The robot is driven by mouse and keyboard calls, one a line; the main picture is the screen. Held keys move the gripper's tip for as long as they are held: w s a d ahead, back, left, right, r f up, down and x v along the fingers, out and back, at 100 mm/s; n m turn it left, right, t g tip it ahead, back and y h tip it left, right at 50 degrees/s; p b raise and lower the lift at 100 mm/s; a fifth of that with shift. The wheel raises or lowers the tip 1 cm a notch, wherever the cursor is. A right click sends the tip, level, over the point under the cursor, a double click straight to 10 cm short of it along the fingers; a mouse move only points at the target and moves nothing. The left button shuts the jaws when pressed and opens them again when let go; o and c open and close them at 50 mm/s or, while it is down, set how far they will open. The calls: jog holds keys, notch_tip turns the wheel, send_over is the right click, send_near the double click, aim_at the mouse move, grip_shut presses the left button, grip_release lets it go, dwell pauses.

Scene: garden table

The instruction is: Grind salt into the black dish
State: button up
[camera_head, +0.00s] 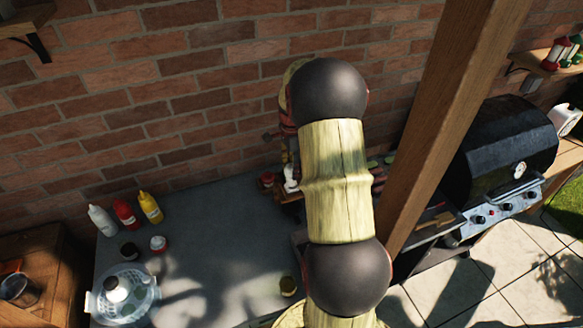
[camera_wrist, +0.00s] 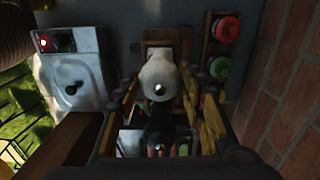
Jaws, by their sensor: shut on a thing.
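A white, round-topped thing that looks like the salt grinder (camera_wrist: 158,68) stands between the fingers of my gripper (camera_wrist: 160,84) in the wrist view. My gripper is shut on it. In the head view my arm covers most of the gripper; a small white thing (camera_head: 291,180) shows just left of the arm near the wall, perhaps the same grinder. A dark thing (camera_wrist: 157,128) lies low in the wrist view, and I cannot tell what it is. I cannot make out the black dish for sure.
The grey table (camera_head: 215,235) is clear in its middle. White, red and yellow bottles (camera_head: 124,213) stand at its back left, near two small jars (camera_head: 158,243) and a pale colander (camera_head: 145,300). A wooden post (camera_head: 440,130) and a grill (camera_head: 495,150) stand right. Brick wall behind.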

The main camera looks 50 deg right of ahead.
aim_at(291, 166)
jog(key=m, duration=0.7)
dwell(0.6)
jog(key=o, duration=1.2)
notch_tip(291, 166, up, 12)
